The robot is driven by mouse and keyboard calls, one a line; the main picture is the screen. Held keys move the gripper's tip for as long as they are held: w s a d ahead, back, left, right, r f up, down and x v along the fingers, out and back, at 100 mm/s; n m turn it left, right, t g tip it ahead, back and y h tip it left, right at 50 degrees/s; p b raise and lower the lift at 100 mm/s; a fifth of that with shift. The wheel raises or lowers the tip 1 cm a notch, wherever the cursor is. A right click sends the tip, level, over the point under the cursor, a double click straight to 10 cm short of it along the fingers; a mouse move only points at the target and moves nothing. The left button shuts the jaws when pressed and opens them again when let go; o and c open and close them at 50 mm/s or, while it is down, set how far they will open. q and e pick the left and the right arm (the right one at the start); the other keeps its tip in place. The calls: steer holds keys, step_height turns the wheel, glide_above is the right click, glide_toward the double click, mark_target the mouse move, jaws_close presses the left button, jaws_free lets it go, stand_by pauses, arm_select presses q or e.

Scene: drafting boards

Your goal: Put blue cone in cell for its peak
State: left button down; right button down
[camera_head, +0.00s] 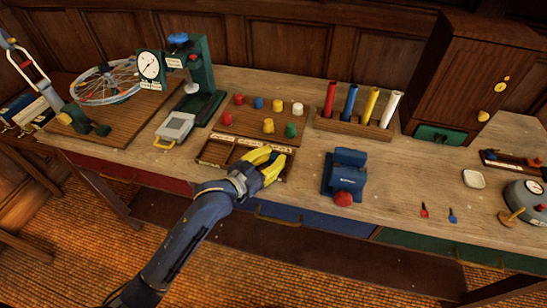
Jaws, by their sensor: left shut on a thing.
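My left gripper (268,162), with yellow fingers, is over the right part of a shallow dark wooden tray (209,161) with cells and pale labels along its back. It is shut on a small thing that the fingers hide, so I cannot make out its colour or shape. A small blue piece (258,103) stands in the back row of the wooden board behind the tray; I cannot tell if it is a cone. The front row has a gap between a red piece (227,118) and a yellow piece (268,126). My right gripper is not in view.
A blue device with a red knob (343,198) stands right of the tray. A rack of coloured tubes (352,126) is behind it. A grey scale (175,127) and a green press (204,85) stand to the left.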

arm_select(q)
steer(key=shift+f, duration=0.15)
steer(key=c, duration=1.1)
jaws_free()
steer(key=v, duration=1.2)
